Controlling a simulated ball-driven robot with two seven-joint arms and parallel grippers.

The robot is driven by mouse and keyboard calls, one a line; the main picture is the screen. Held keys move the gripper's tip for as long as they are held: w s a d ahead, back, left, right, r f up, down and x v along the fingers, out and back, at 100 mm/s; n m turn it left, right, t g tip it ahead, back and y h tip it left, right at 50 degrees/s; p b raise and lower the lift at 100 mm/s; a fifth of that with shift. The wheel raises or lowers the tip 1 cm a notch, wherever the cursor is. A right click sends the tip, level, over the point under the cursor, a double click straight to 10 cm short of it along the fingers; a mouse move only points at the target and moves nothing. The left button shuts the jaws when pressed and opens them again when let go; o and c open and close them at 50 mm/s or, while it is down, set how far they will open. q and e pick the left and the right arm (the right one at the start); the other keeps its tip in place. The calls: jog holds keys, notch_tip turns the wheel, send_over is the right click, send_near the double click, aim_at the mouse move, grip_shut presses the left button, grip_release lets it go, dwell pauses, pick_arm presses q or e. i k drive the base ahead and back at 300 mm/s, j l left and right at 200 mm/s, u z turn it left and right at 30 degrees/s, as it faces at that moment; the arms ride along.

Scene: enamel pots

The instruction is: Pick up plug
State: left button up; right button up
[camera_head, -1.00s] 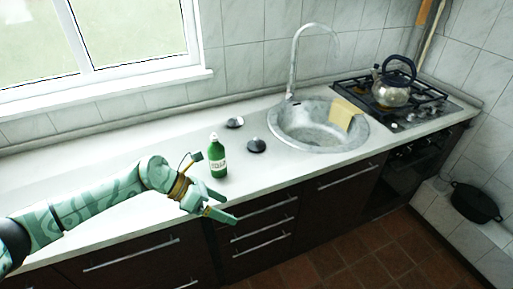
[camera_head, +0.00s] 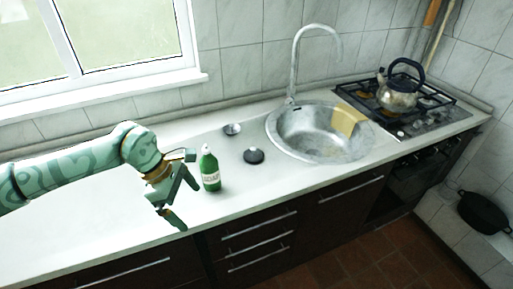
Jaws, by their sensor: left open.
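A round black plug (camera_head: 254,156) lies flat on the white worktop, left of the sink. A smaller round metallic piece (camera_head: 232,129) lies behind it, towards the wall; I cannot tell exactly what it is. My left gripper (camera_head: 186,204) is open and empty, with its fingers pointing down and right near the front edge of the worktop. It is left of the green bottle and well apart from the plug. My right gripper is not in view.
A green bottle (camera_head: 210,171) with a pale label stands upright between my left gripper and the plug. The round sink (camera_head: 283,147) holds a yellow cloth (camera_head: 347,119) over its rim. A kettle (camera_head: 398,94) stands on the hob. The worktop's left part is clear.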

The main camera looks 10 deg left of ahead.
aim_at(252, 155)
jog(key=i, duration=1.2)
